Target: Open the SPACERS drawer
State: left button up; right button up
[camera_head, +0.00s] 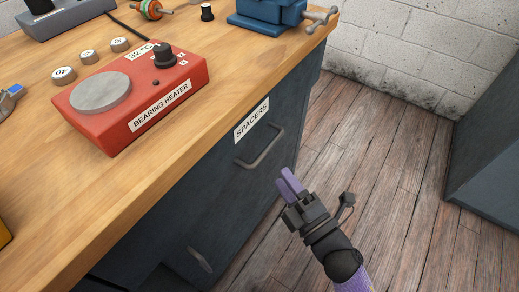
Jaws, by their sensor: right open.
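The SPACERS drawer (215,165) is in the dark cabinet under the wooden bench. Its front looks flush with the cabinet, so it appears closed. A white SPACERS label (251,120) is at its top edge. The grey bar handle (262,150) is below the label. My right gripper (286,178), with purple fingers, is open and empty. It is in front of the cabinet, below and right of the handle in the picture, with a visible gap between them. My left gripper is not in view.
On the bench (50,200) are a red bearing heater (135,100), several small round weights (64,75) and a blue vise (268,15). A lower handle (200,260) is on the same cabinet. The plank floor (400,150) is clear; a dark grey cabinet (490,150) stands at the right.

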aim_at(264, 151)
jog(key=b+x, duration=0.1)
jog(key=x, duration=0.7)
grip_shut()
dwell(1.1)
